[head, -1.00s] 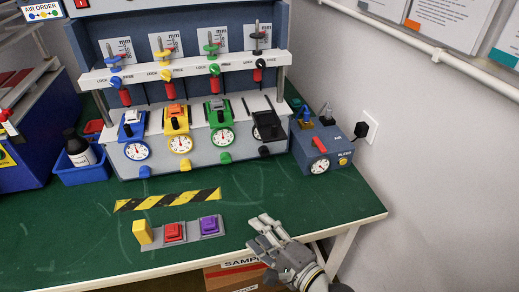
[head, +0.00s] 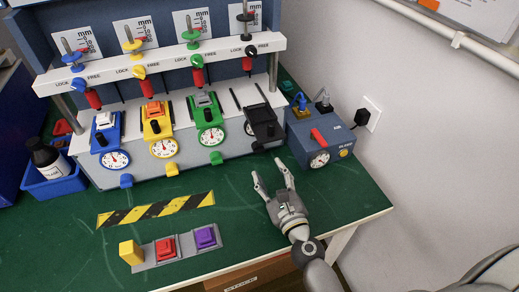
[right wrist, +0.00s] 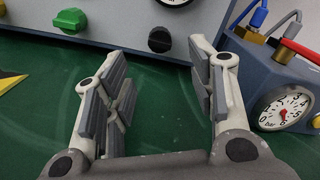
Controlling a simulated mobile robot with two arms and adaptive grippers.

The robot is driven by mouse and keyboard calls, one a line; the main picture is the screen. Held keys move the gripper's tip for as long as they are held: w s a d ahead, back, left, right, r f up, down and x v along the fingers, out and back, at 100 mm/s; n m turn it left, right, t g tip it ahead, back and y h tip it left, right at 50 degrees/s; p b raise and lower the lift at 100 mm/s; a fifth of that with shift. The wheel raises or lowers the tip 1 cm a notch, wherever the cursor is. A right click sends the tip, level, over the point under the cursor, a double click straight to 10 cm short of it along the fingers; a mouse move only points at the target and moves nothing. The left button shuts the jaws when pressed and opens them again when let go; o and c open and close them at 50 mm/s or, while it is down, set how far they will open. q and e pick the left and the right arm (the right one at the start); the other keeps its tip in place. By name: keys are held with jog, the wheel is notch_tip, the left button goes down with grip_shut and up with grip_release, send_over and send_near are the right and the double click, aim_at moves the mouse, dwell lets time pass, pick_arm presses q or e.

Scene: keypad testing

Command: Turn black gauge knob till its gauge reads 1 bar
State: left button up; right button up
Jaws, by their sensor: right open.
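The black gauge knob (right wrist: 159,40) sits low on the grey panel in the right wrist view, just beyond and between my fingertips. In the head view the black knob (head: 257,146) is at the panel's lower right. Its white gauge (right wrist: 174,2) is cut off at the top of the right wrist view. My right gripper (head: 271,172) is open and empty over the green table, apart from the knob. It also fills the right wrist view (right wrist: 158,65). My left gripper is out of view.
The green gauge knob (right wrist: 71,20) is left of the black one. A blue box with a gauge (right wrist: 285,107) stands close on the right. A striped strip (head: 156,209) and a tray with red (head: 165,249) and purple (head: 205,237) buttons lie left. Green table around my gripper is clear.

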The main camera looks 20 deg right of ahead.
aim_at(260, 152)
jog(key=w+p, duration=0.1)
jog(key=w, duration=0.7)
jog(key=shift+w+a, duration=0.15)
jog(key=shift+w, duration=0.2)
jog(key=c, duration=1)
jog(key=shift+n, duration=0.5)
jog(key=n, duration=0.4)
jog(key=shift+n+p, duration=0.3)
jog(key=shift+p, duration=0.1)
jog(key=n+p, duration=0.2)
jog(key=n, duration=0.4)
jog(key=shift+a+f, duration=0.1)
jog(key=shift+f, duration=0.05)
jog(key=shift+n, duration=0.3)
